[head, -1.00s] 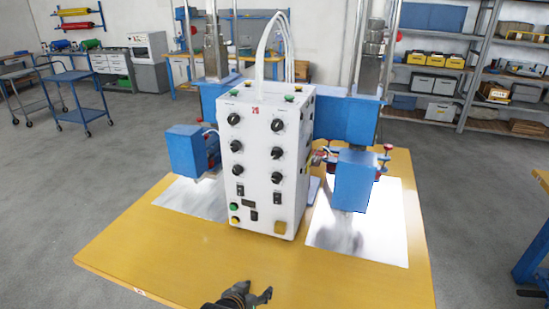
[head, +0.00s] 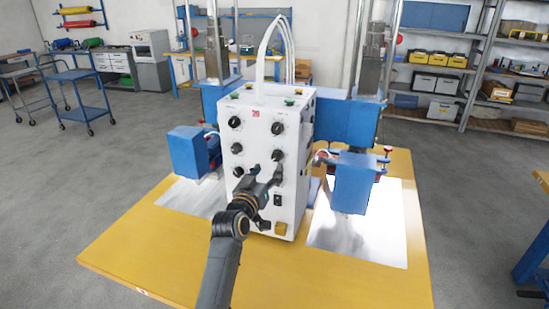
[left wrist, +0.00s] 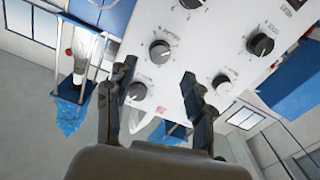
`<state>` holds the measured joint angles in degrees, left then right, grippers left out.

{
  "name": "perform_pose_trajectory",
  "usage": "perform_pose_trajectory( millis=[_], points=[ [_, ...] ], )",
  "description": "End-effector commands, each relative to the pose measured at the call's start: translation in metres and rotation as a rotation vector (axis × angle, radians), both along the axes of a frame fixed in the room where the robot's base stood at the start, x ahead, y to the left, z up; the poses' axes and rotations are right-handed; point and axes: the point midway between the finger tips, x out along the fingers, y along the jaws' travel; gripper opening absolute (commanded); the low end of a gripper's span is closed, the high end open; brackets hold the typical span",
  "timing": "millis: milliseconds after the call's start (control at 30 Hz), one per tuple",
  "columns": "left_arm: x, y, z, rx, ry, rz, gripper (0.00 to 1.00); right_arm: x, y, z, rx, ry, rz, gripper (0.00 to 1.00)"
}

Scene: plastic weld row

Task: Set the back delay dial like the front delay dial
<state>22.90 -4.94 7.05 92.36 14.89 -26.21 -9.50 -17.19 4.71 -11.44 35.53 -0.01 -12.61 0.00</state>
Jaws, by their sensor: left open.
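A white control box (head: 262,135) on the table carries several black dials in two columns. An upper left dial (head: 234,121), an upper right dial (head: 277,128) and a middle right dial (head: 277,155) show in the head view. Their labels are too small to read, so I cannot tell which are the delay dials. My left gripper (head: 266,174) is open in front of the lower panel, covering part of it. In the left wrist view its fingers are apart, with one dial (left wrist: 137,91) beside the left finger and another (left wrist: 222,84) beyond the right finger. My right gripper is not in view.
Blue weld heads stand left (head: 188,152) and right (head: 352,182) of the box, above bright metal plates (head: 375,235). The yellow tabletop (head: 140,240) is clear at the front left. Shelves and a blue cart stand farther back.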

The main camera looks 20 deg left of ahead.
Motion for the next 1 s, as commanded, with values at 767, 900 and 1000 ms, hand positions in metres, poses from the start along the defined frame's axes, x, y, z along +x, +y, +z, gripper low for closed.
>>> perform_pose_trajectory(
  millis=[767, 900, 1000],
  points=[
    [0.067, -0.002, -0.001, 0.001, 0.001, 0.000, 0.53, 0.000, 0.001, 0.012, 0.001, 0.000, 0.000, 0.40],
    [0.067, -0.002, -0.001, 0.000, 0.001, 0.000, 0.47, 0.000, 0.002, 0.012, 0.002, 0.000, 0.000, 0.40],
    [0.067, -0.002, -0.001, 0.000, 0.001, 0.000, 0.27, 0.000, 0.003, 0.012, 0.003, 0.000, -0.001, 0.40]
  ],
)
